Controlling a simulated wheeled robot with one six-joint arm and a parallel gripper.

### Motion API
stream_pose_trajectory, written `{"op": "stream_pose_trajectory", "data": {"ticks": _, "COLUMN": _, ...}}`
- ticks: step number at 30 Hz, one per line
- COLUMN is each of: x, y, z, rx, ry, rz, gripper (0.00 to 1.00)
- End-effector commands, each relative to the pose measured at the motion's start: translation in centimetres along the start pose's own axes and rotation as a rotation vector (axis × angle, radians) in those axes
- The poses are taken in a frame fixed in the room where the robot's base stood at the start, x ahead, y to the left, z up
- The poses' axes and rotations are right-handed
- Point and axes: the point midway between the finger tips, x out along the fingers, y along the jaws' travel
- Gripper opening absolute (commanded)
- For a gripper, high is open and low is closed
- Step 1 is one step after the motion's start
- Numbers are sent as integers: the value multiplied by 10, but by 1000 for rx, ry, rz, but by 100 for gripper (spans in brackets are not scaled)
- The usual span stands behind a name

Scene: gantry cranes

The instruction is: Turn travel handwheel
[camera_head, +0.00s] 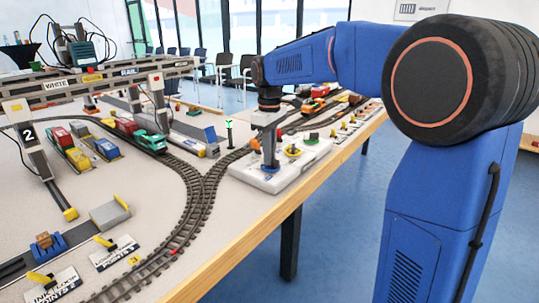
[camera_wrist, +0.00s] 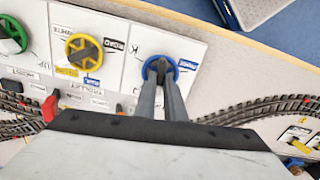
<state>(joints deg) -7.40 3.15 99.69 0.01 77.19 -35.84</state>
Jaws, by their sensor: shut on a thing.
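A white control panel (camera_head: 262,182) at the table edge carries a row of handwheels. My gripper (camera_head: 269,163) reaches down onto the blue handwheel (camera_wrist: 172,64) at the near end of that row. In the wrist view, the two grey fingertips (camera_wrist: 161,70) are shut on the dark middle bar of the blue wheel, inside its rim. The yellow handwheel (camera_wrist: 71,47) is beside it, with labels reading ROAD, WHITE and TROLLEY around it. The green handwheel (camera_wrist: 18,38) is at the left edge. The lettering by the blue wheel is partly hidden by my gripper.
Curved model track (camera_head: 206,190) runs close beside the panel. A gantry crane (camera_head: 60,84), wagons (camera_head: 105,148) and a teal locomotive (camera_head: 150,141) stand to the left. The wooden table edge (camera_head: 254,229) is on the near side, with open floor beyond.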

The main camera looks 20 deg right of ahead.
Motion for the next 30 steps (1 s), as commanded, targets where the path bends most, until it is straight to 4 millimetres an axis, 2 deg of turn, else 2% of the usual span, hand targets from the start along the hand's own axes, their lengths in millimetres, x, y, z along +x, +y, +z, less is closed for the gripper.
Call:
{"op": "stream_pose_trajectory", "data": {"ticks": 18, "x": -1, "y": 2, "z": 0, "rx": 541, "ry": 2, "rz": 1, "gripper": 0}}
{"op": "stream_pose_trajectory", "data": {"ticks": 30, "x": -1, "y": 3, "z": 0, "rx": 714, "ry": 3, "rz": 1, "gripper": 0}}
